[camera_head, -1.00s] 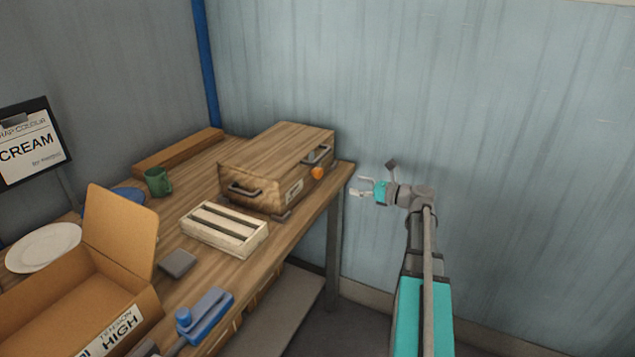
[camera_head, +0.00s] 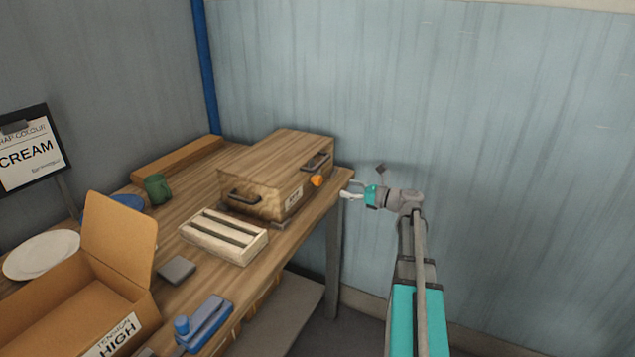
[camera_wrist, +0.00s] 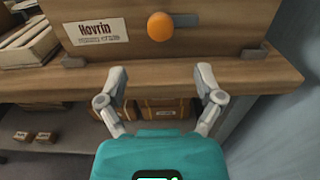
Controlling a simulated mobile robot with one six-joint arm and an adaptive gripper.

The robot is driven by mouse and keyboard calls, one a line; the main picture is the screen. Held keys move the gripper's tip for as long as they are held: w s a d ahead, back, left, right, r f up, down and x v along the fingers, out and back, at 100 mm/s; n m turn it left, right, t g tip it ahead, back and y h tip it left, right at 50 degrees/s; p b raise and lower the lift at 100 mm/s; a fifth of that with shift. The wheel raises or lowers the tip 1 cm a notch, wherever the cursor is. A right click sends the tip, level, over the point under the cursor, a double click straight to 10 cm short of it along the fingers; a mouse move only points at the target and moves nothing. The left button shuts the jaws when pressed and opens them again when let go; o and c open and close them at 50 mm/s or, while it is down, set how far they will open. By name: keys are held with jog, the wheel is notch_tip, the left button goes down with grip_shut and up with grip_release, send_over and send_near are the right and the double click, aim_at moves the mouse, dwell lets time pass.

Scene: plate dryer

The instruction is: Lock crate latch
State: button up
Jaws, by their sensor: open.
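The wooden crate (camera_head: 262,180) stands closed on the workbench near its far right corner, with dark handles on its sides. The round orange latch knob (camera_head: 317,181) sits on the crate's front face; it also shows in the wrist view (camera_wrist: 160,27), right of a label reading "Hovrin". My gripper (camera_head: 352,190) is just right of the crate, off the bench edge. In the wrist view my gripper (camera_wrist: 160,82) is open and empty, its fingers spread below the knob and apart from it.
The bench (camera_head: 285,245) also bears a slatted wooden box (camera_head: 225,235), a cardboard box (camera_head: 75,295), a green mug (camera_head: 157,188), a white plate (camera_head: 40,254) and a blue device (camera_head: 205,322). The blue wall (camera_head: 520,180) is right of my arm.

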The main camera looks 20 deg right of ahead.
aim_at(321, 181)
jog(key=x, duration=1)
jog(key=shift+w+a, duration=0.1)
